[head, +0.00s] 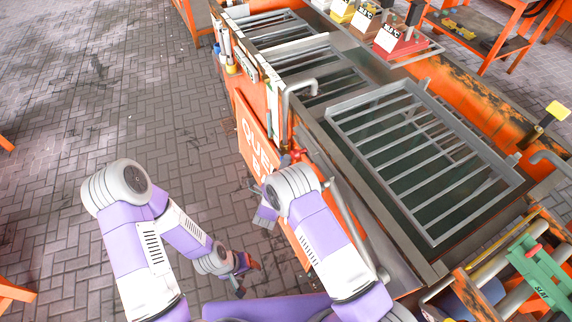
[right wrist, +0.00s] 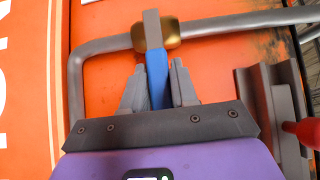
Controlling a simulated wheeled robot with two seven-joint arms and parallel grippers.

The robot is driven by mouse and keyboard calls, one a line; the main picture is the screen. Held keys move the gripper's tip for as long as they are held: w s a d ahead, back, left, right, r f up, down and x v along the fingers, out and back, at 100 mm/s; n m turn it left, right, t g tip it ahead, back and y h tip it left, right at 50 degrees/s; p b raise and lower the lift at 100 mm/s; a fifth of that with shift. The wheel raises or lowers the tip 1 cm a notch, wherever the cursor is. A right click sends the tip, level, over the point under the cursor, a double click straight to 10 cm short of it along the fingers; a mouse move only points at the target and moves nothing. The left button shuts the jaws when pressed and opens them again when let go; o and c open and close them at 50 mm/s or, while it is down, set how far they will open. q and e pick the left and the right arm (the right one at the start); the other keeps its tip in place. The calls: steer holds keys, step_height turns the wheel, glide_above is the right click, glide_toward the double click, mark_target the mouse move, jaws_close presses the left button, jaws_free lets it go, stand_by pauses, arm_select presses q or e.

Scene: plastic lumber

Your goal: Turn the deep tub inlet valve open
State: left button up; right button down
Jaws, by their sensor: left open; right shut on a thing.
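In the right wrist view a valve with a brass body (right wrist: 173,33) sits on a grey pipe (right wrist: 240,24) in front of an orange panel. Its blue lever (right wrist: 157,78) stands across the pipe, its grey end over the brass body. My right gripper (right wrist: 159,72) is shut on the blue lever, one finger on each side. My left gripper (head: 246,277) is open and empty, low over the floor left of the tank. Which tub this pipe feeds cannot be told.
In the head view a water-filled tank with a large grate (head: 430,150) lies right of my right arm. A red handle (head: 298,153) sits at the tank's side; a red part (right wrist: 302,130) shows right of the gripper in the wrist view. Paved floor (head: 90,90) at left is clear.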

steer(key=shift+w+r+n+g+p, duration=0.1)
steer(key=shift+r+n+g+p, duration=0.8)
steer(key=shift+r+g+p, duration=0.3)
steer(key=shift+w+a+r+n+g+y+p, duration=0.1)
steer(key=shift+w+r+n+g+y+p, duration=0.2)
steer(key=shift+r+n+g+p, duration=0.45)
steer(key=shift+w+a+n+g+p, duration=0.1)
steer(key=shift+w+n+g+p, duration=0.2)
steer(key=shift+g+p, duration=0.4)
steer(key=shift+s, duration=0.1)
steer(key=c, duration=1)
jaws_free()
steer(key=shift+o, duration=0.2)
steer(key=shift+s+a+r, duration=0.1)
